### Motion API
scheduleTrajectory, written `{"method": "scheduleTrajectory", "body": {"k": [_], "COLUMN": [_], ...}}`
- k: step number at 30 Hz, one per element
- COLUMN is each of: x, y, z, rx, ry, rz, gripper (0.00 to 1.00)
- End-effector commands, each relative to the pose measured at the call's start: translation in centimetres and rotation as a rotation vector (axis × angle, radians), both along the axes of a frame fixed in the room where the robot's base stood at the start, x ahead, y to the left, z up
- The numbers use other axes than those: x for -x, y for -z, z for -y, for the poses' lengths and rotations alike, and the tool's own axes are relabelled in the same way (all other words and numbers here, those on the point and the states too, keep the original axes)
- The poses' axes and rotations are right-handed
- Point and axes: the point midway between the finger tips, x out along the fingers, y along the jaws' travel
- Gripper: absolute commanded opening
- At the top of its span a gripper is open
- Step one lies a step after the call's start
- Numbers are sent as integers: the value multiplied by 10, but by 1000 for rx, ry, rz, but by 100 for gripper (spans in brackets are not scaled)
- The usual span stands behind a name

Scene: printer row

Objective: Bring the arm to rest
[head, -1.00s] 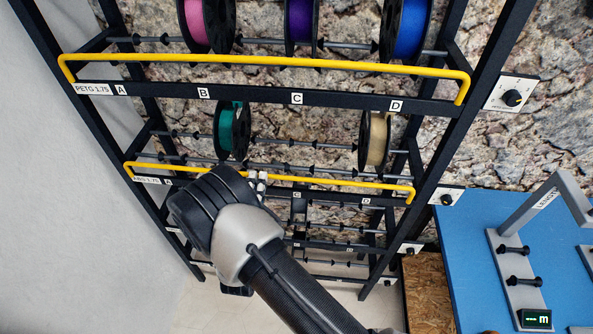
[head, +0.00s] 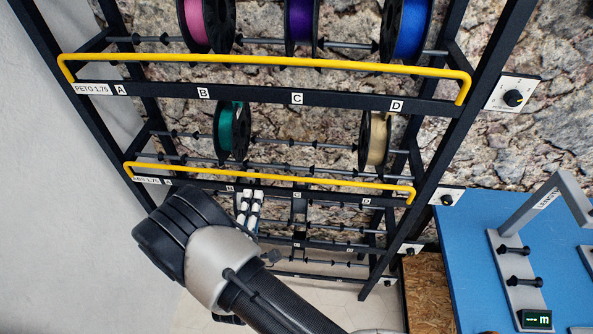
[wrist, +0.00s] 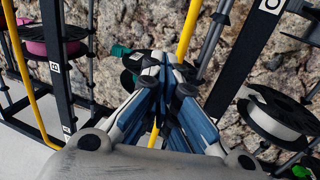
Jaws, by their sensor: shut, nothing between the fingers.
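My gripper (wrist: 166,70) shows in the wrist view with its fingertips together and nothing between them. In the head view my gripper's pale fingers (head: 248,208) show just beyond my black wrist, in front of the rack's lower part near the labels B and C. The rest of the gripper is hidden behind my wrist there. In the wrist view the green spool (wrist: 128,62) lies beyond the fingers, partly covered by them.
A black rack (head: 250,95) with yellow guard rails (head: 270,62) stands ahead. It holds pink (head: 207,22), purple (head: 300,20), blue (head: 408,25), green (head: 231,130) and tan (head: 376,140) spools. A blue table (head: 470,240) with a grey stand stands at the right.

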Motion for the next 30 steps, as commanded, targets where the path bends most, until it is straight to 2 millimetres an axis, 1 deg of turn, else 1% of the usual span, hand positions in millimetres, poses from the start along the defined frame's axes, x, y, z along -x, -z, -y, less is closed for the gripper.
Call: {"method": "scheduleTrajectory", "body": {"k": [6,12,27,29,30], "x": [18,29,29,27,24], "y": [0,0,-1,-3,-8], "z": [-2,-2,-2,1,6], "rx": [0,1,0,0,0], "ry": [-2,0,1,16,41], "rz": [-1,0,1,1,2], "gripper": [0,0,0,0,0]}}
